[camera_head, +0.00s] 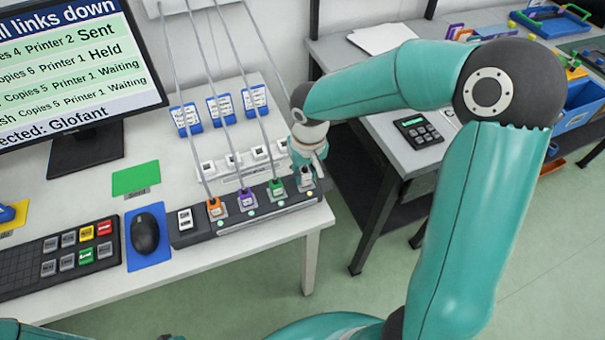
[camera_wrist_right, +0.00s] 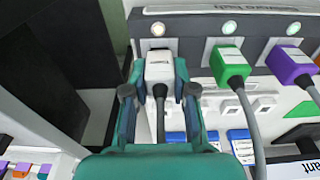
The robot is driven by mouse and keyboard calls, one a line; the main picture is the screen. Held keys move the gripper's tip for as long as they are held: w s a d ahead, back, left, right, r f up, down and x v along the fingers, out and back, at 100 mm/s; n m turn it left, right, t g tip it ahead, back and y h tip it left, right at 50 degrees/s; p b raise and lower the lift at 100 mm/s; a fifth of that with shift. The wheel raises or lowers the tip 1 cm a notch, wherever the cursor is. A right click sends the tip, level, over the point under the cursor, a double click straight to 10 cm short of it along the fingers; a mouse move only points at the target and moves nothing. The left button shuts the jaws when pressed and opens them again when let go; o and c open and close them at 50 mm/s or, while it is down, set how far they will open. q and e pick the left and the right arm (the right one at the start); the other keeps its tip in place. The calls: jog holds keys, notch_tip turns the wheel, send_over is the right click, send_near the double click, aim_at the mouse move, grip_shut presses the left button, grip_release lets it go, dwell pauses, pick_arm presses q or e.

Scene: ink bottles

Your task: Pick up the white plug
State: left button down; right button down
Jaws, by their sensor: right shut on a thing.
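The white plug (camera_wrist_right: 160,66) sits in the end socket of the dark network strip (camera_wrist_right: 200,20) in the right wrist view, with a dark cable leading from it. My right gripper (camera_wrist_right: 157,80) has its fingers on both sides of the plug and is shut on it. In the head view the right gripper (camera_head: 308,160) points down over the right end of the strip, and the white plug (camera_head: 306,179) shows partly below it. My left gripper is not in view.
The green (camera_head: 277,188), purple (camera_head: 246,200) and orange (camera_head: 215,209) plugs stand in the strip with cables rising. A white socket row (camera_head: 240,177) is behind. A monitor (camera_head: 80,70), mouse (camera_head: 145,233) and keypad (camera_head: 60,254) are left. The table's right edge is close.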

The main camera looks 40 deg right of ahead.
aim_at(304, 170)
notch_tip(304, 170, up, 19)
jog(key=p, duration=0.1)
jog(key=shift+r+p, duration=0.2)
jog(key=shift+p, duration=0.2)
jog(key=shift+w, duration=0.1)
